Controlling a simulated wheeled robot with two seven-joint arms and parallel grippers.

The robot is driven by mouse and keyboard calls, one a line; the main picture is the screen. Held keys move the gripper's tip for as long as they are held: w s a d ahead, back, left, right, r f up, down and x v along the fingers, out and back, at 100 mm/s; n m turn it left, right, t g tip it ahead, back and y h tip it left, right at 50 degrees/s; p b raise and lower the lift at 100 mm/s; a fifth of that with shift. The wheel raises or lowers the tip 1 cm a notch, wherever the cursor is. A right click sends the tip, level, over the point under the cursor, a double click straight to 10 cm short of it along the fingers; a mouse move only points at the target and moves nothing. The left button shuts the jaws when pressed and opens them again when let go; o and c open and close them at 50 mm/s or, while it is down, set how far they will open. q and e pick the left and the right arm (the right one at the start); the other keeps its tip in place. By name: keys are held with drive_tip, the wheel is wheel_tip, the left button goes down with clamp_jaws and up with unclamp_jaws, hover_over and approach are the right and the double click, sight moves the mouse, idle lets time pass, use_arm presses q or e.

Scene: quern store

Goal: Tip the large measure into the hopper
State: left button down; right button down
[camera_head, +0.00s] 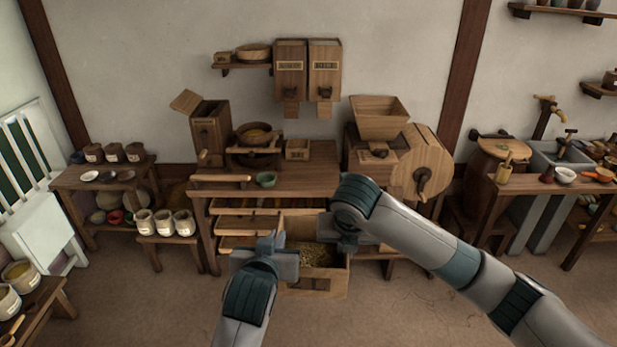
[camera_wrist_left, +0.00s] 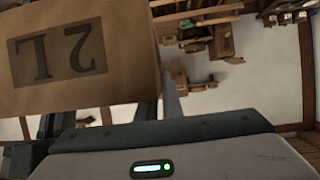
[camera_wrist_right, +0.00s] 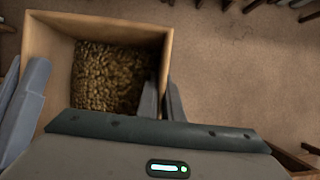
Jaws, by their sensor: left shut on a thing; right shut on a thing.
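The large measure is a wooden box (camera_head: 341,277), held in front of the workbench with brown grain (camera_wrist_right: 110,78) inside. In the left wrist view its side (camera_wrist_left: 40,100) shows an upside-down "2L" mark. My left gripper (camera_head: 277,248) is shut on the measure's left side. My right gripper (camera_head: 345,232) is shut on its right wall, and its fingers (camera_wrist_right: 161,100) straddle that wall in the right wrist view. The measure looks roughly upright, with its open top up. The hopper (camera_head: 379,120) is a flared wooden box on the mill, behind and right of the measure; its inside bottom is hidden.
A large wooden wheel (camera_head: 422,165) stands right of the hopper. Two wall bins (camera_head: 308,68) hang above. Open floor lies in front.

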use_arm(q)
drive_tip(key=shift+w, duration=0.1)
use_arm(e)
drive_tip(key=shift+w+r, duration=0.1)
